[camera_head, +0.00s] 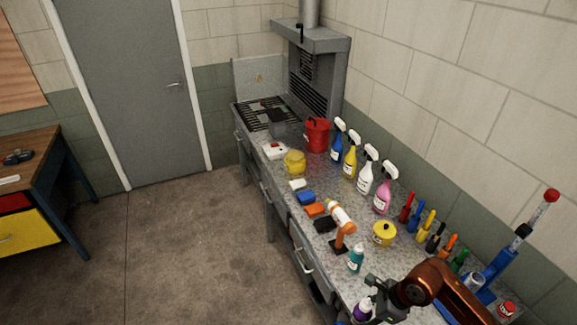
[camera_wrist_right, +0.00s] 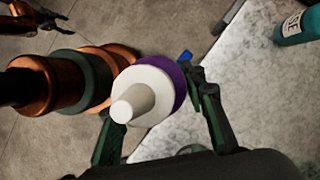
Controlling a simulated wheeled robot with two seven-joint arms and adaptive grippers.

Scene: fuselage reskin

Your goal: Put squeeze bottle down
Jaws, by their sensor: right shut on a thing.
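The squeeze bottle, purple with a white label (camera_head: 362,309), is at the bottom of the head view by the counter's front edge. My right gripper (camera_head: 378,302) is shut on it. In the right wrist view, the bottle's white cap and nozzle (camera_wrist_right: 145,98) point at the camera, between the two fingers of the right gripper (camera_wrist_right: 160,130). The bottle's base is hidden, so I cannot tell whether it touches the counter. My left gripper (camera_wrist_right: 42,18) appears small at the upper left of the wrist view, away from the bottle; its jaw state is unclear.
In the wrist view, bare counter (camera_wrist_right: 225,95) lies right of the bottle.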

